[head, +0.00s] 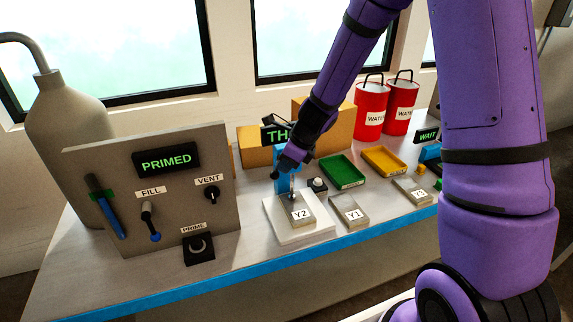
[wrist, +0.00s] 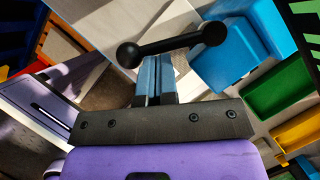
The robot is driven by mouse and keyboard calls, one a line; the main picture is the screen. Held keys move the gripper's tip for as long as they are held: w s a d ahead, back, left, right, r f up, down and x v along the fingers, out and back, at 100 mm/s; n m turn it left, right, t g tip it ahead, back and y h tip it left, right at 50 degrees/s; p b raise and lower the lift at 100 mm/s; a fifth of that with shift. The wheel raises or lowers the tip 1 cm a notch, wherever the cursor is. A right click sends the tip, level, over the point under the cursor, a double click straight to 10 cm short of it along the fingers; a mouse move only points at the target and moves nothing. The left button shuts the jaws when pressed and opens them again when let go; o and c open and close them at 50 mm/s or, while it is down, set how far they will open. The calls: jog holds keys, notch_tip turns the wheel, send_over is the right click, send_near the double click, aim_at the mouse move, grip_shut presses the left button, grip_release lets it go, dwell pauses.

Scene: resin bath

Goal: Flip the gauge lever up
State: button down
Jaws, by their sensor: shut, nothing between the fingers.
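The gauge has a blue body (head: 284,184) over a white base plate (head: 278,228), where a metal piece labelled Y2 (head: 303,217) lies. The blue body also shows in the wrist view (wrist: 226,56). The lever looks like a black bar with a ball at each end (wrist: 172,43); one black ball (head: 275,175) shows at the left of the blue body in the head view. My gripper (head: 288,164) is shut and empty at the gauge. Its blue fingers (wrist: 153,66) reach just under the bar; I cannot tell whether they touch it.
A grey panel (head: 130,230) with FILL and VENT controls and a PRIMED display stands at left. A partly hidden display (head: 278,133) is behind my gripper. Green (head: 342,171) and yellow trays (head: 384,160), a Y1 piece (head: 348,211) and red buckets (head: 370,112) are to the right.

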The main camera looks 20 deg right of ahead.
jog(key=shift+a+m, duration=0.1)
jog(key=shift+m, duration=0.4)
jog(key=a+m, duration=0.1)
jog(key=a+m+t+h, duration=0.1)
jog(key=shift+w+m, duration=0.25)
jog(key=shift+m, duration=0.15)
jog(key=shift+w+a+m+t+h, duration=0.2)
jog(key=shift+w+a+m+h, duration=0.3)
jog(key=shift+m, duration=0.75)
jog(key=shift+w+a+m+t+h, duration=0.2)
jog(key=shift+w+a+m+h, duration=0.35)
jog(key=shift+m, duration=0.65)
jog(key=shift+w+a+m+t+h, duration=0.3)
jog(key=shift+m+h, duration=0.35)
jog(key=shift+m, duration=0.6)
jog(key=v, duration=1)
jog(key=shift+r, duration=0.35)
